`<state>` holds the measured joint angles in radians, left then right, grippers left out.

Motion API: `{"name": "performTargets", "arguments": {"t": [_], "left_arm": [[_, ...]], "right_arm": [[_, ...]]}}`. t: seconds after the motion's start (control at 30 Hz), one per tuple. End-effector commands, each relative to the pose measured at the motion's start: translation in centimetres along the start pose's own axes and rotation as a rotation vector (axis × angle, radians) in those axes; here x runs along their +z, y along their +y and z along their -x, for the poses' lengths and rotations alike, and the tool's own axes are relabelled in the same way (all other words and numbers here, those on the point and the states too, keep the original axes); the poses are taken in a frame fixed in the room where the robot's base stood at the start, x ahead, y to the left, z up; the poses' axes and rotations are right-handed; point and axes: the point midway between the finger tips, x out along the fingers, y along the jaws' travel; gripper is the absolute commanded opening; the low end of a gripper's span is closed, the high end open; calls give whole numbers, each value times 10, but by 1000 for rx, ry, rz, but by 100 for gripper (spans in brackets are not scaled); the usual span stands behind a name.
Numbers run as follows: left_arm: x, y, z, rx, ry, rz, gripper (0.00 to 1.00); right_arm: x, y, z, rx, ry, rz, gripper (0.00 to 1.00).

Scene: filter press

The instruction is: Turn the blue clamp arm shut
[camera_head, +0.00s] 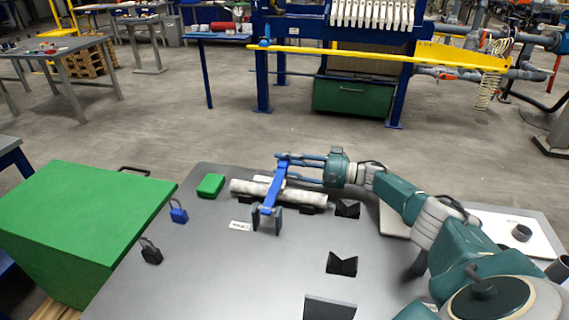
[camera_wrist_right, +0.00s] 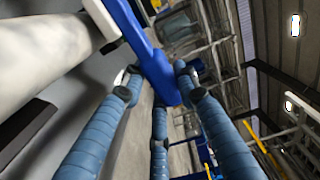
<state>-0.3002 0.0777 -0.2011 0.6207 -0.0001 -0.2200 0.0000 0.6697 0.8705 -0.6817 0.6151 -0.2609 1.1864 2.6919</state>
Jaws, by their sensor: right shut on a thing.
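The blue clamp arm (camera_head: 273,190) is a flat bar on the grey table, pivoted near a small dark upright bracket (camera_head: 267,222). In the right wrist view, the blue arm (camera_wrist_right: 150,52) runs down from the top between the fingertips (camera_wrist_right: 158,85). My left gripper is not in view.
A green block (camera_head: 211,185), a blue padlock (camera_head: 178,211) and a black padlock (camera_head: 151,251) are on the left of the grey table (camera_head: 220,270). Dark V-blocks (camera_head: 342,264) stand to the right. A large green box (camera_head: 80,215) is beside the table.

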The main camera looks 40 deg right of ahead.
Motion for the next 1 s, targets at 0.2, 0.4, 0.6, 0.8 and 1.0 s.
{"name": "performTargets", "arguments": {"t": [0.2,0.4,0.6,0.8,1.0], "left_arm": [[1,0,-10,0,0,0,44],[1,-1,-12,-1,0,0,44],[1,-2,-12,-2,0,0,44],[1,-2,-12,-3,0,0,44],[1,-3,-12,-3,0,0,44]], "right_arm": [[-1,12,0,0,5,-57,0],[0,14,1,0,5,-77,0],[0,15,0,2,4,-81,0],[1,16,0,3,3,-82,48],[1,15,0,1,1,-78,50]]}}
